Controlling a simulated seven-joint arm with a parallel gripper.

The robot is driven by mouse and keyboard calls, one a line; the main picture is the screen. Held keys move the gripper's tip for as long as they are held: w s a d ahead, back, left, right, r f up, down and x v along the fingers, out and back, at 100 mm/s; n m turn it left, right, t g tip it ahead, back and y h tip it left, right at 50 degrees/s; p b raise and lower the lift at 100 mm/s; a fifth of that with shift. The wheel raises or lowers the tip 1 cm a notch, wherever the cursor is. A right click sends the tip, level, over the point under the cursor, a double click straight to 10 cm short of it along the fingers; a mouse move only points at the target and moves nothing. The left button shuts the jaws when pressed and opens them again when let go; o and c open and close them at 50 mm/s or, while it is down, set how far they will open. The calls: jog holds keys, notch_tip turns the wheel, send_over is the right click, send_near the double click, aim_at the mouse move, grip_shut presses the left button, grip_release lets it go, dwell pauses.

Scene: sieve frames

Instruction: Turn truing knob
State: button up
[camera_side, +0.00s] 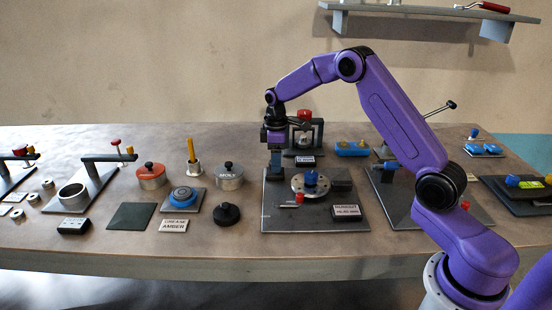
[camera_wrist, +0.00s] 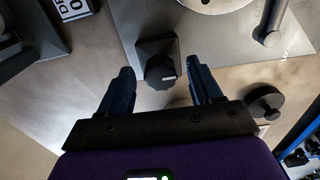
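A black knob (camera_wrist: 161,72) with a white mark on its face sits on a dark square base at the edge of a grey plate (camera_wrist: 135,28) in the wrist view. It looks like the truing knob, though no label on it is readable. My gripper (camera_wrist: 160,88) is open, with one dark finger on each side of the knob and visible gaps between. In the side view my gripper (camera_side: 275,170) points down at the back left of the grey plate (camera_side: 275,215), and the knob is hidden there.
A metal disc with a blue knob (camera_side: 310,179) and a red-tipped lever (camera_side: 299,198) stand on the same plate. A red-topped fixture (camera_side: 304,117) is close behind my gripper. A lidded tin (camera_side: 229,177) stands to the left. A round black part (camera_wrist: 264,101) lies right of my fingers.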

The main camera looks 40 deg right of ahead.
jog(key=c, duration=0.9)
jog(key=shift+c, duration=0.2)
